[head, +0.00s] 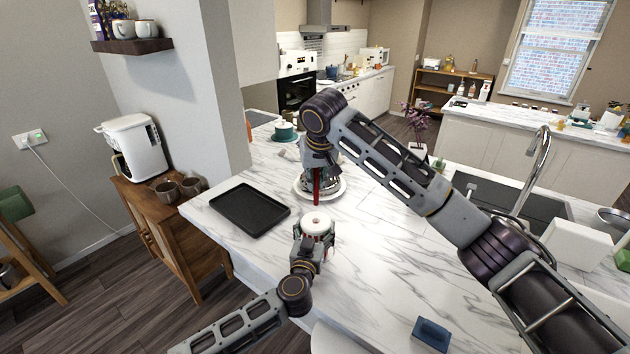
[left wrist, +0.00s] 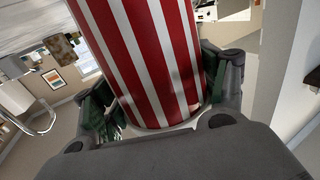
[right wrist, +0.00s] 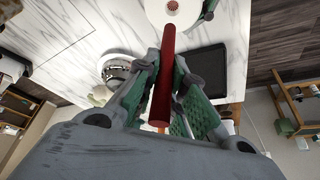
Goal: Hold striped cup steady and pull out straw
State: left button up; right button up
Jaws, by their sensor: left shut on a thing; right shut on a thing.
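The red and white striped cup fills the middle of the left wrist view (left wrist: 145,50), with the fingers of my left gripper (head: 316,242) on either side of its wall. In the head view its round white lid (head: 317,222) shows on top, with a small hole. My right gripper (head: 316,178) points down above the cup, shut on the red straw (head: 316,192). In the right wrist view the straw (right wrist: 163,85) runs between the fingers, its far end close to the lid (right wrist: 175,12). The straw's lower end appears just clear of the lid.
A black tray (head: 250,208) lies on the marble counter (head: 385,270) left of the cup. A plate (head: 337,193) with a dark item stands behind the straw, partly hidden by my right gripper. A blue block (head: 431,335) lies at the front right.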

dwell(0.5)
pick_arm(q)
jog(key=o, duration=1.2)
jog(key=shift+s, duration=0.1)
jog(key=v, duration=1)
jog(key=shift+s+a+f, duration=0.1)
jog(key=shift+s, duration=0.05)
jog(key=shift+s+a, duration=0.15)
jog(key=shift+s, duration=0.55)
jog(key=shift+r, duration=0.2)
